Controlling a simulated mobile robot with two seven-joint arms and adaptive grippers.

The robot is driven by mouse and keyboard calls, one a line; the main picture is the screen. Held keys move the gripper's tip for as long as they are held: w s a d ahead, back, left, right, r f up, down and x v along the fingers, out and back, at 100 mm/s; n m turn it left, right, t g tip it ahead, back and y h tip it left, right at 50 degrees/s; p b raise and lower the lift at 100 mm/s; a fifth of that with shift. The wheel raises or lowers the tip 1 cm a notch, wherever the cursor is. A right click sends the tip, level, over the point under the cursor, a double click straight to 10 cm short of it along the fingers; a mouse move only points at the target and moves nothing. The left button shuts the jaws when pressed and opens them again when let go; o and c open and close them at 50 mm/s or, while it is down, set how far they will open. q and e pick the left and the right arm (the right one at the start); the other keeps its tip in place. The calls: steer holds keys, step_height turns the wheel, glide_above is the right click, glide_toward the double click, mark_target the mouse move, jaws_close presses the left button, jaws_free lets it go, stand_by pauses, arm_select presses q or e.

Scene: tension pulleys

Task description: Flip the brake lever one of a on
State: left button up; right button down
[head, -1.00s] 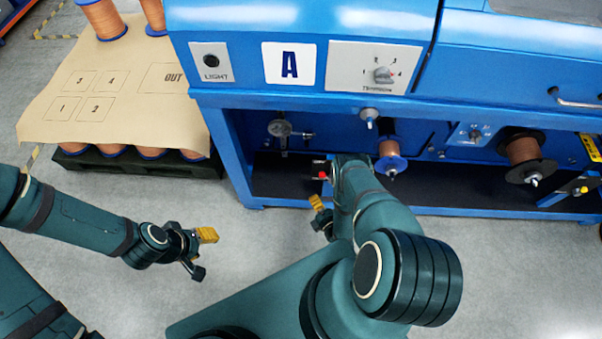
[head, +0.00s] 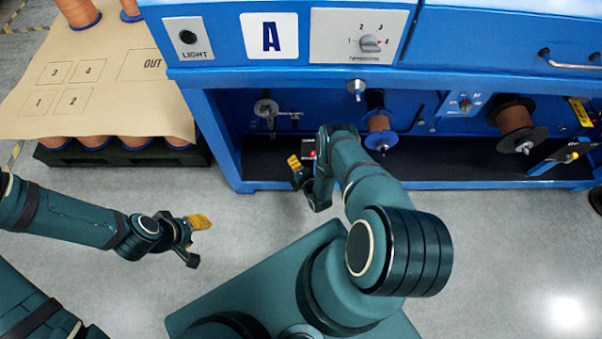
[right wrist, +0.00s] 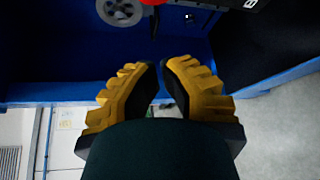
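A small red knob (head: 312,154), probably the brake lever's end, shows low in the machine's left bay beside my right gripper. It also shows at the top edge of the right wrist view (right wrist: 153,2), next to a black part marked with a letter B (right wrist: 250,4). The lever itself is mostly hidden or cut off. My right gripper (head: 296,170) is in front of the bay, apart from the knob. My left gripper (head: 196,240) is open and empty over the floor.
The blue machine (head: 225,40) carries an A label (head: 270,36) and a tension dial (head: 369,44). Copper spools (head: 378,122) sit in its lower bay. A pallet (head: 125,155) with spools under a brown sheet (head: 110,107) stands at left. The floor between is clear.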

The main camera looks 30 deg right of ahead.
arm_select(q)
steer(key=shift+f, duration=0.1)
arm_select(e)
steer(key=shift+s+d+r, duration=0.2)
steer(key=shift+d, duration=0.4)
steer(key=shift+s+d+r, duration=0.15)
steer(key=shift+d+r, duration=0.05)
steer(key=shift+d, duration=0.45)
steer(key=shift+s+d+r, duration=0.2)
steer(key=shift+d, duration=0.4)
